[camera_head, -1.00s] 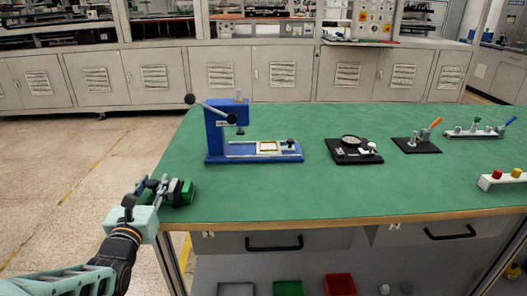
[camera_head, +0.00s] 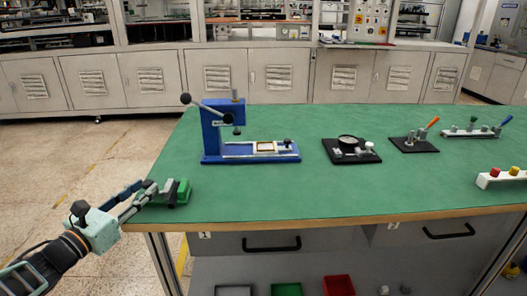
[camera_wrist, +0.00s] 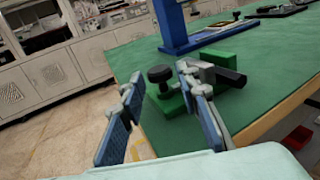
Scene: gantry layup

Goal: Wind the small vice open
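The small vice is green with grey and dark jaw parts (camera_head: 180,191) and sits at the near left corner of the green bench. In the wrist view its green body (camera_wrist: 232,70) lies beyond my right finger, with a dark bar sticking out to the right. A round black knob (camera_wrist: 160,74) stands on its left side. My gripper (camera_head: 146,188) reaches in from the left. In the wrist view my gripper (camera_wrist: 160,76) is open, one blue-padded finger on each side of the knob. I cannot tell whether either finger touches it.
A blue press (camera_head: 211,135) with a black-knobbed lever stands behind the vice. The bench's front middle is clear.

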